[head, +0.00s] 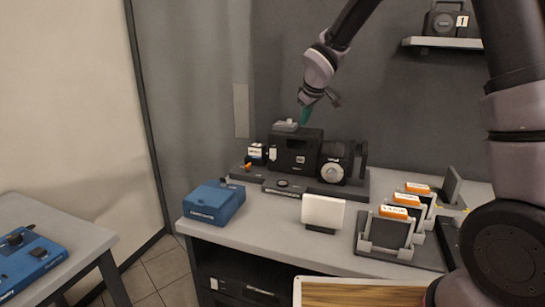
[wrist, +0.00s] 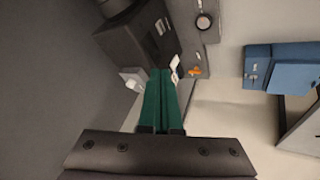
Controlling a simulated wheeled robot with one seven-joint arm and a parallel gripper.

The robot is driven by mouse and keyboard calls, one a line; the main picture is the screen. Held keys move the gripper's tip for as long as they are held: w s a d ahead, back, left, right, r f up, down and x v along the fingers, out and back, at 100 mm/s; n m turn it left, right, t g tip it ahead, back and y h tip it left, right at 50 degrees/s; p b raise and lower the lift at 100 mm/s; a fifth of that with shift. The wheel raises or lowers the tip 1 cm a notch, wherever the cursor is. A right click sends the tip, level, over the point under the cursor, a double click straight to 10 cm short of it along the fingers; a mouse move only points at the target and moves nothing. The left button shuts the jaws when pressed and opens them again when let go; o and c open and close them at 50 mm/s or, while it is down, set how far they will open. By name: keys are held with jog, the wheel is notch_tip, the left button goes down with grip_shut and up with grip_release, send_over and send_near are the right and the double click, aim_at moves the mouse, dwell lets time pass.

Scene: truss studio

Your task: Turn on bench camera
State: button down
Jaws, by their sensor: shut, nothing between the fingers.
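The black bench camera (head: 296,158) stands on a dark base on the grey bench; its body also shows at the top of the wrist view (wrist: 142,38). A round silver-faced part (head: 332,173) is at its right, and a light grey block (head: 286,126) sits on top, also visible in the wrist view (wrist: 131,78). A small orange part (head: 248,166) is at the base's left, seen in the wrist view too (wrist: 195,71). My gripper (head: 304,121), with green fingers (wrist: 161,72), is shut and empty just above the camera's top. I cannot tell whether the fingers touch it.
A blue box (head: 212,203) sits at the bench's left front. A white panel (head: 322,212) stands in front of the camera. A rack with orange-labelled cards (head: 390,233) is to the right. A shelf (head: 440,43) holds another camera (head: 445,20). A second table (head: 75,228) stands left.

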aim_at(273, 154)
jog(key=w+a+f+n+y, duration=0.1)
jog(key=a+f+n, duration=0.3)
jog(key=a+f, duration=0.5)
jog(key=shift+w+a+f+g, duration=0.25)
jog(key=shift+a+g, duration=0.05)
jog(key=shift+a, duration=0.3)
jog(key=x, duration=1)
jog(key=shift+w+f, duration=0.1)
jog(key=shift+f, duration=0.05)
jog(key=shift+w+d, duration=0.2)
jog(key=shift+w, duration=0.4)
jog(key=shift+w+d, duration=0.25)
jog(key=shift+w, duration=1)
jog(key=shift+d+f, duration=0.1)
